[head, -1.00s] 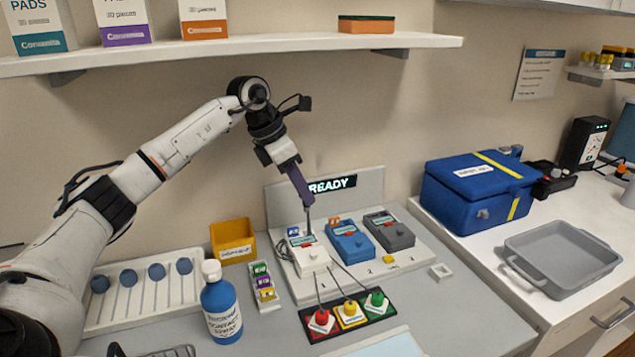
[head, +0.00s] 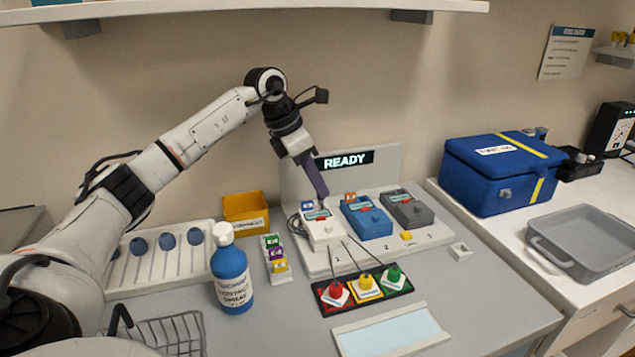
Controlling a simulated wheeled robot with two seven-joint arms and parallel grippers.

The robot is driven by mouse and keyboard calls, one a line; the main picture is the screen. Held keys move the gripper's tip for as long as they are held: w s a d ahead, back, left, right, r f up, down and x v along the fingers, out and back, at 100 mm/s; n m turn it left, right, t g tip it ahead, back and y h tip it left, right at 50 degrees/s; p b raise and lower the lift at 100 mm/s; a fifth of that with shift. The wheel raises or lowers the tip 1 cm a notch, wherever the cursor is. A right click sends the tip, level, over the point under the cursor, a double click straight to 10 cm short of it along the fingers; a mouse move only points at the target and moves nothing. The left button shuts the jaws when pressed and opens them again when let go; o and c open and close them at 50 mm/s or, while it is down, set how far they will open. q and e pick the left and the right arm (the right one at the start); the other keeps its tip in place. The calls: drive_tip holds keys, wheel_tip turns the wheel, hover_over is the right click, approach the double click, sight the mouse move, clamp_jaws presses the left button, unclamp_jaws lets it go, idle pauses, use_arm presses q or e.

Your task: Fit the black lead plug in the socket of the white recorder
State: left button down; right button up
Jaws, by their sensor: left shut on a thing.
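The white recorder (head: 323,232) stands on the board at position 1, left of the blue and grey recorders. My left gripper (head: 322,195) comes down from above with its dark fingers at the back top edge of the white recorder. It is shut on what I take to be the black lead plug, which is too small and covered to make out. A dark lead (head: 294,228) loops beside the recorder's left side. The socket is hidden by the fingers, so I cannot tell whether the plug is in it. My right gripper is not in view.
A blue recorder (head: 366,218) and a grey recorder (head: 407,209) stand close on the right. A black block (head: 352,303) with red, yellow and green knobs lies in front. The sign (head: 345,160) reads READY.

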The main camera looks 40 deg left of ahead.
use_arm(q)
drive_tip(key=shift+w+p, duration=0.1)
drive_tip(key=shift+p, duration=0.45)
drive_tip(key=shift+f, duration=0.35)
idle(0.9)
drive_tip(key=shift+f+b, duration=0.4)
drive_tip(key=shift+f, duration=0.5)
idle(2.0)
drive_tip(key=c, duration=2)
unclamp_jaws()
drive_tip(key=shift+r, duration=0.15)
drive_tip(key=shift+r+p, duration=1.95)
drive_tip(key=shift+p, duration=0.1)
